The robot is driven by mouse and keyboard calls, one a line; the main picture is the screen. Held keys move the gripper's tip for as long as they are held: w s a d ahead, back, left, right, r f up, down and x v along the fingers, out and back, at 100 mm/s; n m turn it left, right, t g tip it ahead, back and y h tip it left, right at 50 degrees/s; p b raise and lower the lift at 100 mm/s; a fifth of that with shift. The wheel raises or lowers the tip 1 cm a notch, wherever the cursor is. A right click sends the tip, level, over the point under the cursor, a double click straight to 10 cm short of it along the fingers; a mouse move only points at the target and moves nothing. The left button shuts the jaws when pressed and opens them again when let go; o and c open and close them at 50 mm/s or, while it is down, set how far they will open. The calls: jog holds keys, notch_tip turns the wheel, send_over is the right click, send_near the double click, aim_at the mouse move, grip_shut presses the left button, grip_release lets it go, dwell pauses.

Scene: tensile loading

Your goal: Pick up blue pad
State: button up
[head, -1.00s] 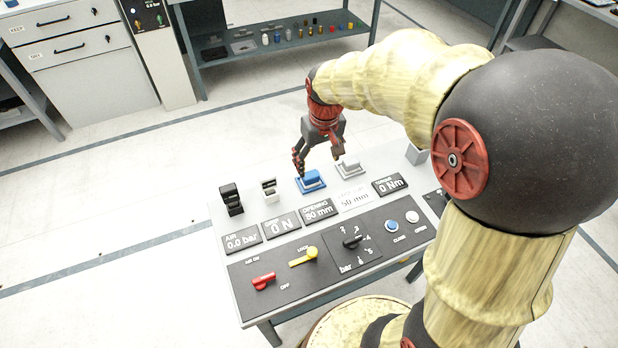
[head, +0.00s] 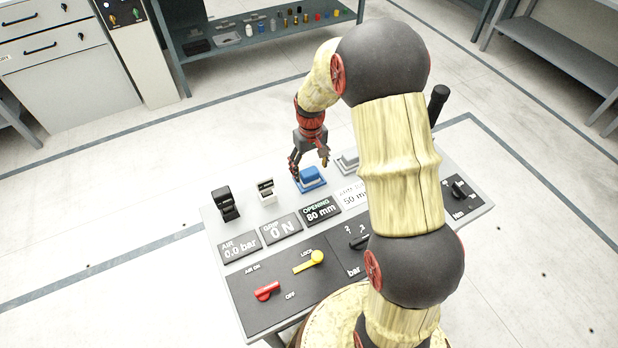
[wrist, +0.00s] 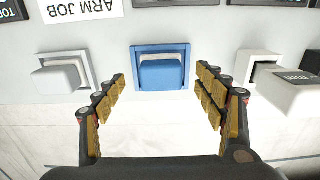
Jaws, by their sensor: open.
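The blue pad (head: 309,174) sits in a blue-rimmed holder on the far edge of the table, left of a similar light grey pad (head: 348,160). My gripper (head: 309,163) is above the blue pad, pointing down. In the wrist view the blue pad (wrist: 161,73) lies ahead of and between the spread fingers of my gripper (wrist: 165,90). The fingers are open and empty, with a gap visible on each side of the pad. Whether the fingertips are level with the pad cannot be told.
In the wrist view the grey pad (wrist: 62,78) is on the left and a white holder with a grey block (wrist: 292,90) is on the right. A black clamp-like piece (head: 226,203) stands at the table's left. Labelled plates and a yellow lever (head: 308,261) lie nearer.

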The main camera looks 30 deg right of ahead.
aim_at(310, 173)
notch_tip(310, 173, down, 4)
jog(key=shift+s+a+r+b, duration=0.1)
jog(key=shift+r+b, duration=0.05)
jog(key=shift+b, duration=0.5)
jog(key=shift+c, duration=1.4)
jog(key=c, duration=1.1)
jog(key=shift+s, duration=0.1)
